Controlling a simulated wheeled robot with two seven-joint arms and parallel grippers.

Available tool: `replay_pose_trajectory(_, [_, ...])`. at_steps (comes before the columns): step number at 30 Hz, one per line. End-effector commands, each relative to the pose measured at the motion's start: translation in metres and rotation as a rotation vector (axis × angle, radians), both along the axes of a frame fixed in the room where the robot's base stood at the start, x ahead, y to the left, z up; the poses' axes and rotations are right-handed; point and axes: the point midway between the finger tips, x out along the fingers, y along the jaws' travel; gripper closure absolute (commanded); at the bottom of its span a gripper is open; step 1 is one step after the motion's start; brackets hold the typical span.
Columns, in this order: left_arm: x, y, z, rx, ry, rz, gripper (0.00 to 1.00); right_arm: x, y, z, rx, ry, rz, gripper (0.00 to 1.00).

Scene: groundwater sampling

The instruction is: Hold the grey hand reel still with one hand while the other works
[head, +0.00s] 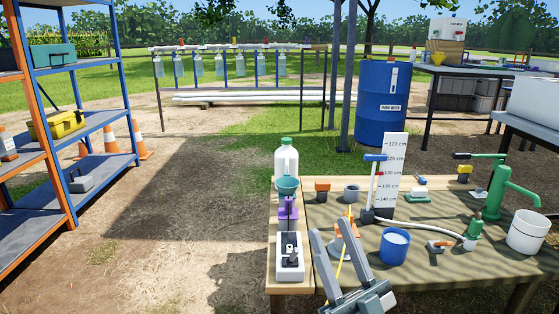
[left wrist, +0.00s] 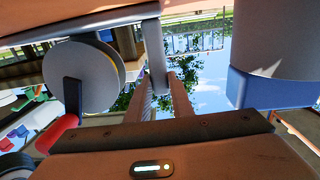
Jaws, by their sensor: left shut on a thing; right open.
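The grey hand reel (left wrist: 82,77) shows at the left of the left wrist view, as a round grey drum with a pale yellowish rim. It has a black crank arm and a red knob (left wrist: 57,133). My left gripper (left wrist: 162,82) is shut on a grey bar that seems to be the reel's frame. I cannot make out the reel or the left gripper in the head view. My right gripper (head: 330,232) is open and empty at the table's front edge, its fingers spread.
The work table (head: 415,268) holds a blue bucket (head: 394,247), a white scale board (head: 393,165), a green hand pump (head: 497,185), a white bucket (head: 527,231) and a white jug (head: 286,163). Shelves (head: 82,125) stand left. Open ground lies between.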

Motion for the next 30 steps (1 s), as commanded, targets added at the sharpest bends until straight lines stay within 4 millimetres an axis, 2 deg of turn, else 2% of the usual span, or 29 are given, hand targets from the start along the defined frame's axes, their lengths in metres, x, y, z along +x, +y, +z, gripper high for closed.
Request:
replay_pose_trajectory(1, [0.0, 0.0, -0.001, 0.0, 0.002, 0.0, 0.75, 0.0, 0.0, 0.0, 0.0, 0.0, 0.0, 0.58])
replay_pose_trajectory(3, [0.0, 0.0, -0.001, 0.0, 0.001, 0.0, 0.58, 0.0, 0.0, 0.0, 0.001, 0.0, 0.001, 0.58])
replay_pose_trajectory(17, [0.0, 0.0, 0.006, 0.0, -0.002, 0.0, 0.58, 0.0, 0.0, 0.0, 0.001, 0.0, 0.001, 0.58])
replay_pose_trajectory(23, [0.0, 0.0, 0.027, 0.0, -0.004, -0.002, 0.58, 0.0, 0.0, 0.0, 0.001, 0.0, 0.001, 0.58])
replay_pose_trajectory(30, [0.0, 0.0, 0.067, -0.002, -0.005, 0.0, 0.58, 0.0, 0.0, 0.0, 0.001, 0.0, 0.001, 0.58])
